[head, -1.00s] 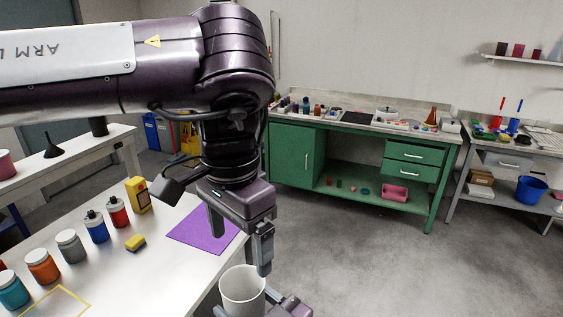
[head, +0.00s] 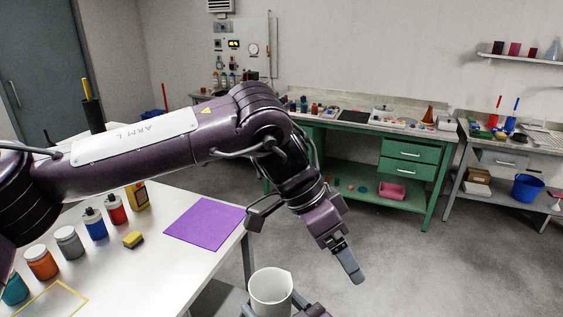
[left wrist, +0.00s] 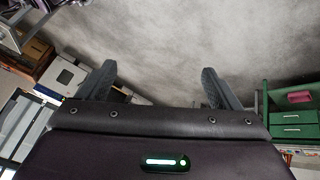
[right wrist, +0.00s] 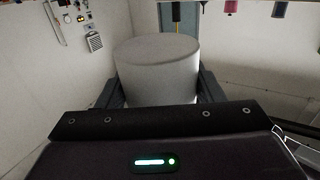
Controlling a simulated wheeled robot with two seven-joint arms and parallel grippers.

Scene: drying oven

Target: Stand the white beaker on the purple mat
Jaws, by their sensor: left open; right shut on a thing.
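The white beaker (head: 270,291) is upright, mouth up, at the bottom of the head view, off the table's right edge. My right gripper (head: 272,307) is shut on it; the right wrist view shows the beaker (right wrist: 157,72) between the fingers (right wrist: 160,90). Its base is not clear in the head view. The purple mat (head: 205,222) lies flat and bare at the white table's right end, up and left of the beaker. My left gripper (head: 352,270) hangs right of the beaker, over the floor. Its fingers are open and empty in the left wrist view (left wrist: 160,85).
My left arm passes above the table's far part. A green bench (head: 375,165) stands beyond open floor.

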